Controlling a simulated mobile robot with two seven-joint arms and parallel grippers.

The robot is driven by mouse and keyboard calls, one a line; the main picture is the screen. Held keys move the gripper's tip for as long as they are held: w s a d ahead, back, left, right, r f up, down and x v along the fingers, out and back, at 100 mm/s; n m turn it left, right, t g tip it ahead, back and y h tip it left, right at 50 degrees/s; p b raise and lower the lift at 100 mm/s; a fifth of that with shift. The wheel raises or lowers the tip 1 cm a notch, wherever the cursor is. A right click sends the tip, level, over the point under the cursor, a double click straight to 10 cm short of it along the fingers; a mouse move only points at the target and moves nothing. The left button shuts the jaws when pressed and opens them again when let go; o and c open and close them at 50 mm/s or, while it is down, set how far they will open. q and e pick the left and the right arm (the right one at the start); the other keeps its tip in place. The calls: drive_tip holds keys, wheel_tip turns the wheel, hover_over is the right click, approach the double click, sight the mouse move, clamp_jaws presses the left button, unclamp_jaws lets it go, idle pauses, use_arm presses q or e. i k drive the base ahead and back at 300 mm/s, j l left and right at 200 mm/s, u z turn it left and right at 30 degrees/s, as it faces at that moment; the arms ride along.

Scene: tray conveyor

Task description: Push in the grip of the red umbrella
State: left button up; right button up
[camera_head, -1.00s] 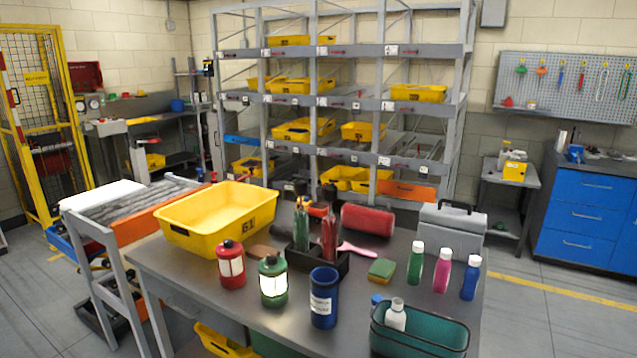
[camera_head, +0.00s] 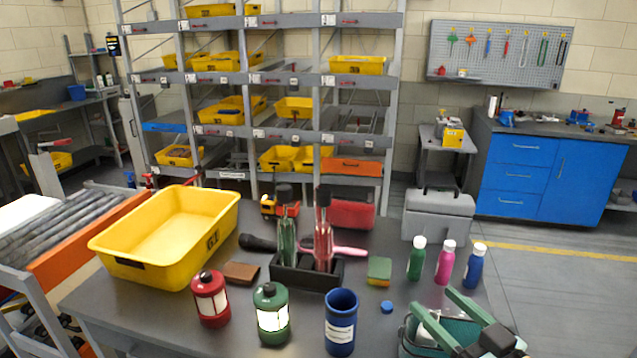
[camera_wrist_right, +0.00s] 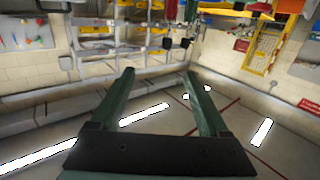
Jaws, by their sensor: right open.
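The red umbrella (camera_head: 323,246) stands upright, folded, in a black stand (camera_head: 306,272) on the grey table. Its dark grip (camera_head: 322,196) points up and nothing touches it. A green umbrella (camera_head: 287,238) with a black grip stands in the same stand, just left of it. My right gripper (camera_head: 434,302) comes in at the lower right, over the teal basket, apart from the umbrellas. My left gripper is not in view.
Red (camera_head: 210,299) and green (camera_head: 271,314) lanterns and a blue cup (camera_head: 341,322) stand in front of the stand. A sponge (camera_head: 379,271), several bottles and a teal basket (camera_head: 408,339) are to the right. A yellow tray (camera_head: 112,256) is left.

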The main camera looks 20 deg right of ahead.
sight(324, 194)
drive_tip(key=i+j, duration=0.15)
drive_tip(key=i, duration=0.3)
drive_tip(key=i+j, duration=0.1)
drive_tip(key=i, duration=0.4)
